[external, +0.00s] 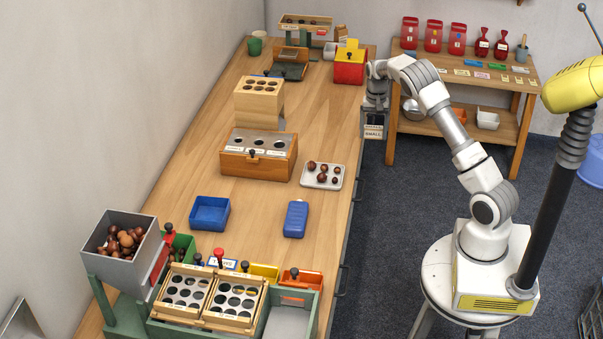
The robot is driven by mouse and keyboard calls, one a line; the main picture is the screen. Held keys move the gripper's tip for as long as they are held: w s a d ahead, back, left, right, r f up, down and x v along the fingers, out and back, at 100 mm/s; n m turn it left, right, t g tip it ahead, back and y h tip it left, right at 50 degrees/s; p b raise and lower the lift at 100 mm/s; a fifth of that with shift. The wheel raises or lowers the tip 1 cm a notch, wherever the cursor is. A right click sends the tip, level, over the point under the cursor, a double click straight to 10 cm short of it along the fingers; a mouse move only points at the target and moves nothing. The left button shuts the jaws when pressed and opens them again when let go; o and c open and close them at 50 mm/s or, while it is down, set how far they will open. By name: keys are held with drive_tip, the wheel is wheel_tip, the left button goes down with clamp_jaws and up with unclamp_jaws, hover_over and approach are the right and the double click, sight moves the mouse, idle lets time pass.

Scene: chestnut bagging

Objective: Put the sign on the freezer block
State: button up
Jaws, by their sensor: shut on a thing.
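My gripper (375,103) is shut on the sign (374,131), a small grey panel with white lettering that seems to read "SMALL". It holds the sign roughly upright, apparently just off the right edge of the long table, towards its far end. The fingertips are small and partly merge with the sign's top. The freezer block (295,219), a blue flat block with a narrower cap end, lies on the table nearer the camera, left of and below the sign in the picture. Its top is bare.
A white tray (322,185) with several chestnuts and a wooden box with holes (258,165) stand beyond the block. A blue tray (210,214) is to its left. The sorting rack (165,310) fills the near end. A shelf (455,119) stands behind my arm.

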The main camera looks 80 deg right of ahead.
drive_tip(key=w+a+r+n+b, duration=0.1)
drive_tip(key=w+a+n, duration=0.2)
drive_tip(key=a, duration=0.2)
drive_tip(key=w+a+n+b, duration=0.1)
drive_tip(key=w+a+n, duration=0.2)
drive_tip(key=a+n, duration=0.15)
drive_tip(key=n+b, duration=0.3)
drive_tip(key=n, duration=0.6)
hover_over(301, 214)
wheel_tip(301, 214, down, 4)
drive_tip(key=shift+s+d+f, duration=0.1)
drive_tip(key=shift+d+f, duration=0.05)
drive_tip(key=shift+w+a+f, duration=0.2)
drive_tip(key=shift+f, duration=0.15)
drive_tip(key=shift+f+b, duration=0.7)
drive_tip(key=shift+f, duration=1)
drive_tip(key=shift+f, duration=0.1)
drive_tip(key=shift+f, duration=0.15)
drive_tip(key=o, duration=1.1)
drive_tip(key=shift+o, duration=0.2)
